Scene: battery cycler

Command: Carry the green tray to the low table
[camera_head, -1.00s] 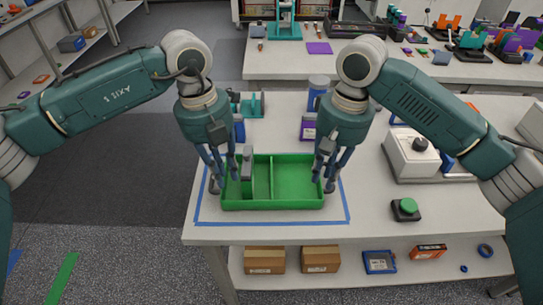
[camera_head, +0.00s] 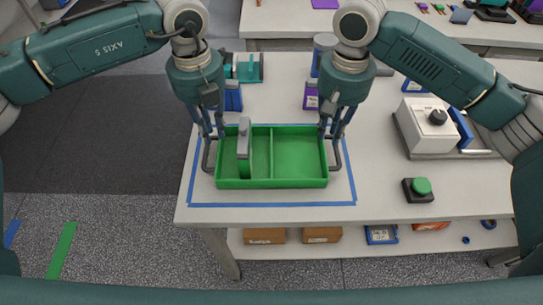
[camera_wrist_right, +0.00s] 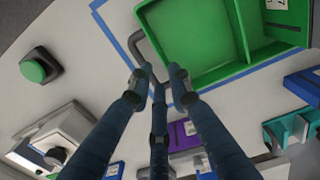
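The green tray (camera_head: 299,183) sits level on the near bench, inside a blue tape outline. A divider splits it, and a grey upright part (camera_head: 244,137) stands in the left compartment. The tray has a thin grey handle at each end. My left gripper (camera_head: 212,137) points down at the left handle (camera_head: 207,157). My right gripper (camera_head: 331,138) points down at the right handle (camera_head: 338,157). In the right wrist view the fingers (camera_wrist_right: 158,80) are close around the handle (camera_wrist_right: 140,45), but their grip is unclear. I cannot identify a low table.
On the bench (camera_head: 385,195) stand a green push button (camera_head: 421,187) and a white device with a black knob (camera_head: 428,125) to the right. Blue and purple boxes stand behind the tray. Below is a shelf with brown boxes (camera_head: 264,235). Open floor (camera_head: 90,130) lies to the left.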

